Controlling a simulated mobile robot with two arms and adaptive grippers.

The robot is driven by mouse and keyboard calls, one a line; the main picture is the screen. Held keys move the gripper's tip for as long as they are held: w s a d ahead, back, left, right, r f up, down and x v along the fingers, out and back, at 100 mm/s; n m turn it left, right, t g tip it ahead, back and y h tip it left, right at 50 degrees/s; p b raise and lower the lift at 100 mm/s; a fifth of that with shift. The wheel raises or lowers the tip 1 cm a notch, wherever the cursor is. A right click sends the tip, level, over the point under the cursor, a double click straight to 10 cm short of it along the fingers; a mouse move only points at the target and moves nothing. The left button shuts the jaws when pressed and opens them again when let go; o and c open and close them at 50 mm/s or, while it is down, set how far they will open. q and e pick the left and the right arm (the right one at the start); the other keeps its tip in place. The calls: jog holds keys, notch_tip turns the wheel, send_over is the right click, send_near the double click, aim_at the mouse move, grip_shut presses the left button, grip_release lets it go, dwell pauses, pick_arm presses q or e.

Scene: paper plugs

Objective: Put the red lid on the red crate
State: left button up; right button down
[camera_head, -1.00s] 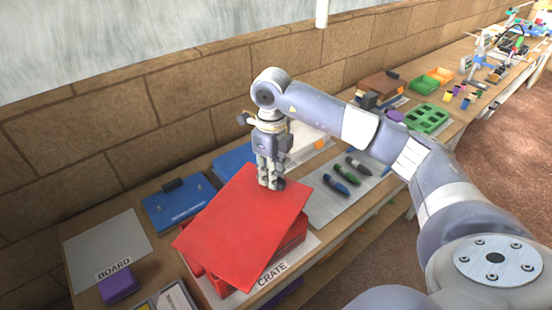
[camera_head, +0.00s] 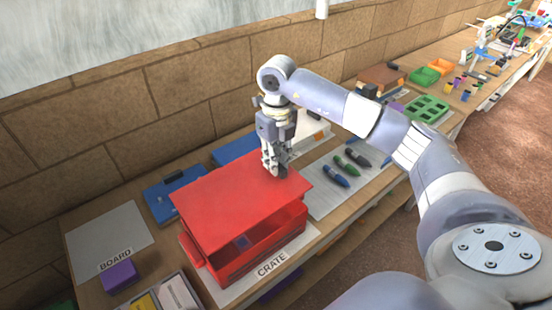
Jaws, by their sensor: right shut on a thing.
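The red lid (camera_head: 232,195) is a flat red panel above the red crate (camera_head: 255,262), which stands on a white mat marked CRATE (camera_head: 285,262). The lid's edges run roughly in line with the crate's sides. The crate's near long side shows below the lid, with part of its dark inside visible; the rest is covered. A gap shows along the near side, and I cannot tell whether the lid touches the crate elsewhere. My right gripper (camera_head: 276,170) points down and is shut on the lid near its far right edge. My left gripper is not in view.
A blue clipboard-like item (camera_head: 178,196) lies behind the lid. A white BOARD mat (camera_head: 105,236) and purple block (camera_head: 118,274) are at left. Pens (camera_head: 346,166) lie on a mat at right. A green tray (camera_head: 427,108) stands farther along the bench. A brick wall runs behind.

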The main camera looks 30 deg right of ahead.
notch_tip(320, 180, down, 8)
jog(key=b, duration=0.5)
jog(key=shift+f+b, duration=0.55)
jog(key=shift+b, duration=0.1)
dwell(0.8)
jog(key=c, duration=1.4)
grip_release()
notch_tip(320, 180, up, 12)
jog(key=shift+d+r, duration=0.1)
